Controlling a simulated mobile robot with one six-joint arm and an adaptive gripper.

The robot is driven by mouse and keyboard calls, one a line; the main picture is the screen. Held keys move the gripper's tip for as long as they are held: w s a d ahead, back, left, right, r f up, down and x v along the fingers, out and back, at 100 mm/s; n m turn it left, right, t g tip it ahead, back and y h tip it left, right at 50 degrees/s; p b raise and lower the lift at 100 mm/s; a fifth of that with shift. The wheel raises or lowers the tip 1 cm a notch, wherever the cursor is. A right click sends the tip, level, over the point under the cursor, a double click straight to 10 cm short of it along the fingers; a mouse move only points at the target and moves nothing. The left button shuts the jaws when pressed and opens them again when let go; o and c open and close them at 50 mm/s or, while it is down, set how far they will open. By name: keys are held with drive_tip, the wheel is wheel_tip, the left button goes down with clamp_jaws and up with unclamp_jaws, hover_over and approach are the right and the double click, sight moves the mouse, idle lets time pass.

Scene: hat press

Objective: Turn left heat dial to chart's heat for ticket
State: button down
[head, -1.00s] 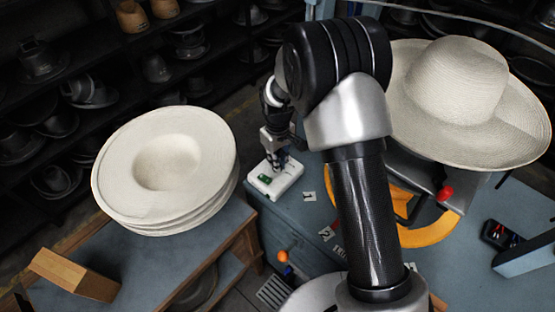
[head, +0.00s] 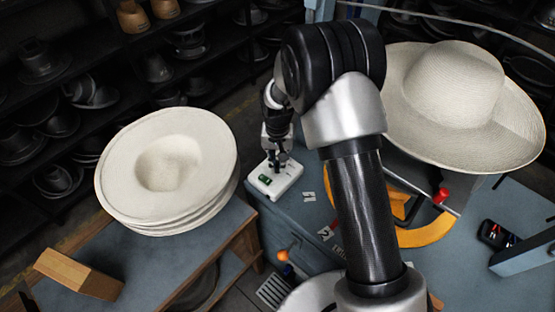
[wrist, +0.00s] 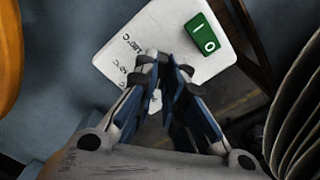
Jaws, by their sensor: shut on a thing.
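My gripper (head: 277,167) points down at this box. In the wrist view my gripper's fingertips (wrist: 163,65) are closed together over the box, shut on the dial. The dial itself is almost wholly hidden between the fingers. I cannot make out a readable chart or ticket.
A stack of pale hats (head: 205,165) stands left of the box. Another hat (head: 458,90) rests on the press at right, with a red knob (head: 440,196) and yellow ring (head: 430,237) below. An orange-tipped lever (head: 282,255) sticks out nearer me. Number tags lie on the bench.

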sight(277, 164)
drive_tip(key=m, duration=0.3)
drive_tip(key=shift+m, duration=0.3)
drive_tip(key=shift+m+p, duration=0.35)
drive_tip(key=shift+m, duration=1.45)
drive_tip(key=c, duration=1.7)
unclamp_jaws()
drive_tip(key=shift+r, duration=6.05)
